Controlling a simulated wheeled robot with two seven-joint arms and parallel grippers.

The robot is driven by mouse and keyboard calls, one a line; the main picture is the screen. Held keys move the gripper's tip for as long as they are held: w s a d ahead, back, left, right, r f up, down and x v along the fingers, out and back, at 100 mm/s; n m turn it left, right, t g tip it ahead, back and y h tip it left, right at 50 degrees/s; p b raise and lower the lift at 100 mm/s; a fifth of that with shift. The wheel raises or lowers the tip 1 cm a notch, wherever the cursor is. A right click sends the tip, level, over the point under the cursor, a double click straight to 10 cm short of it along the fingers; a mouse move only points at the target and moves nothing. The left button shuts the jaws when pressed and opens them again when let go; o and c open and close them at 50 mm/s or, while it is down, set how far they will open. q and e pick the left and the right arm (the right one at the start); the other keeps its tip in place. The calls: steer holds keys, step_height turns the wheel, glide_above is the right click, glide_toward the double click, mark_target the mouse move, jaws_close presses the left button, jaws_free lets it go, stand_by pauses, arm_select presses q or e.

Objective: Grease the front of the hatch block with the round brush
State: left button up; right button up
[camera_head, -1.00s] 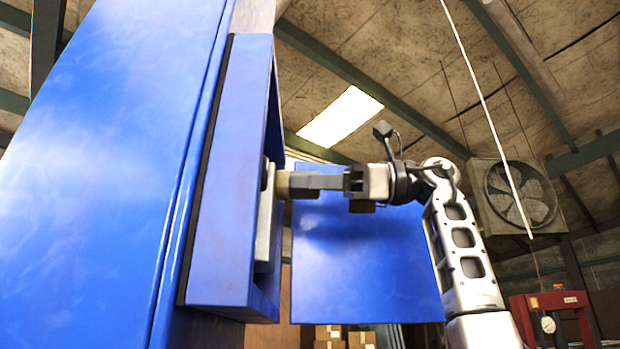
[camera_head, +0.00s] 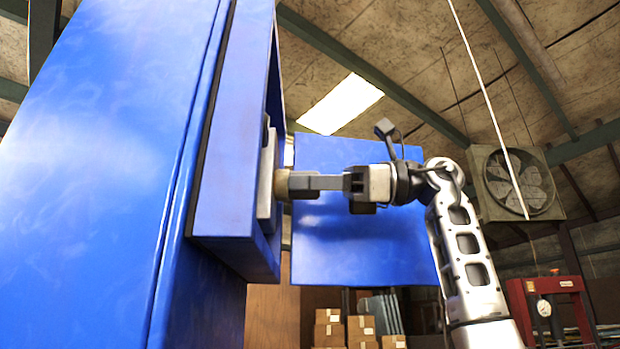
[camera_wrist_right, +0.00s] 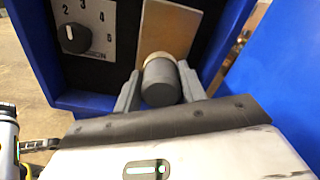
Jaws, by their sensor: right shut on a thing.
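The hatch block (camera_head: 266,172) is a grey plate standing inside the blue frame of the hatch opening. In the right wrist view it is a tan-grey slab (camera_wrist_right: 168,28). The round brush (camera_head: 282,185) is a short cylinder; the right wrist view shows its dark grey body (camera_wrist_right: 160,84) and pale rim. My right gripper (camera_head: 298,183) is shut on the brush from the right. The brush end meets the block's front face, below mid-height, and appears to touch it. The bristle tips are hidden. My left gripper is not in view.
A blue door panel (camera_head: 362,225) stands open behind my right gripper. The large blue body (camera_head: 100,170) fills the left. A numbered dial (camera_wrist_right: 76,37) sits left of the block in the right wrist view. Cardboard boxes (camera_head: 362,328) and a red press (camera_head: 545,287) stand behind.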

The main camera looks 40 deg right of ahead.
steer(key=shift+f+b, duration=1.1)
steer(key=shift+f, duration=1)
step_height(320, 180, down, 2)
steer(key=shift+s+a+f+b, duration=0.1)
steer(key=shift+b, duration=0.3)
step_height(320, 180, up, 2)
steer(key=shift+r+p, duration=0.1)
steer(key=shift+p, duration=1.1)
steer(key=shift+r+p, duration=0.7)
steer(key=shift+p, duration=0.25)
step_height(320, 180, up, 4)
steer(key=p, duration=0.4)
steer(key=shift+f, duration=0.2)
steer(key=shift+r, duration=3.4)
steer(key=shift+f+b, duration=1.25)
steer(key=shift+f, duration=0.6)
steer(key=shift+f+b, duration=2.6)
steer(key=shift+f, duration=1.55)
step_height(320, 180, down, 2)
steer(key=shift+f+b, duration=0.1)
steer(key=shift+b, duration=0.55)
